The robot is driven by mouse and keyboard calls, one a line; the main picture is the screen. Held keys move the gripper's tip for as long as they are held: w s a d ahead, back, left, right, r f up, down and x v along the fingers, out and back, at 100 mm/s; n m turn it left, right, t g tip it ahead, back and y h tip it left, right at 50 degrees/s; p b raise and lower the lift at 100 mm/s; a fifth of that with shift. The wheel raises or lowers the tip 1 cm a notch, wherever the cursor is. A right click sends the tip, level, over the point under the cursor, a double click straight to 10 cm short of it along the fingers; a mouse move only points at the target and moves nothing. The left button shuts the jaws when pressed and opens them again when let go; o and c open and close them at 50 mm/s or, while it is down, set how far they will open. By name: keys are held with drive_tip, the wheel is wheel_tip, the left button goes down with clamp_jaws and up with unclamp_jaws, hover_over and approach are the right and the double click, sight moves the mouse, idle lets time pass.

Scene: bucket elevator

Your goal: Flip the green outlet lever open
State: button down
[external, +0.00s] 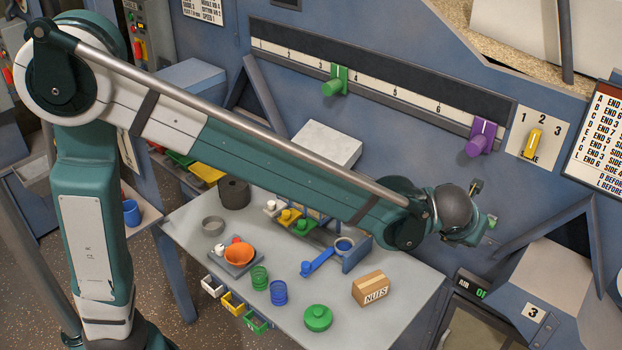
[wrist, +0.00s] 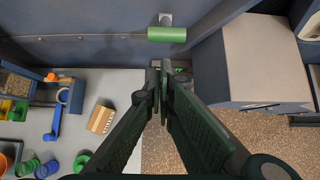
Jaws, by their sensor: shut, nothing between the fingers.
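The green outlet lever (wrist: 167,34) shows in the wrist view as a horizontal green cylinder on a grey mount against the blue wall. My gripper (wrist: 161,70) is shut and empty. Its fingertips lie just below the lever in that picture, apart from it. In the external view, my wrist is at the right, in front of the blue wall, and hides most of what is behind it. A small green bit (external: 492,222) shows at its right edge; I cannot tell whether it is the lever. My fingers are not clear in that view.
A grey table (external: 385,275) stands below, with a NUTS box (external: 371,289), a green lidded pot (external: 318,317) and a blue scoop (external: 318,262). Green (external: 333,86) and purple (external: 480,140) slider knobs sit on the wall scale. A blue housing (wrist: 250,75) stands right of my fingers.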

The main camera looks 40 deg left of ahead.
drive_tip(key=shift+s+r, duration=0.3)
drive_tip(key=shift+r, duration=0.55)
drive_tip(key=shift+s+r, duration=0.3)
drive_tip(key=shift+r, duration=0.5)
drive_tip(key=shift+s+r, duration=0.3)
drive_tip(key=shift+r, duration=0.55)
drive_tip(key=s+a+n, duration=0.4)
drive_tip(key=a+n, duration=0.2)
drive_tip(key=a, duration=0.3)
drive_tip(key=s+a+r+n+g, duration=0.1)
drive_tip(key=s+a+n, duration=0.3)
drive_tip(key=a, duration=0.5)
drive_tip(key=s+a+n, duration=0.3)
drive_tip(key=a+n, duration=0.4)
drive_tip(key=a, duration=0.2)
drive_tip(key=s+a+f+n+b, duration=0.1)
drive_tip(key=s+a+f+n, duration=0.2)
drive_tip(key=s+a+n, duration=0.4)
drive_tip(key=s+a+f+n, duration=0.4)
drive_tip(key=s+a+n, duration=0.4)
drive_tip(key=s+n, duration=0.2)
drive_tip(key=shift+s+a+n+b, duration=0.25)
drive_tip(key=shift+a+n+b, duration=0.1)
drive_tip(key=shift+n, duration=0.65)
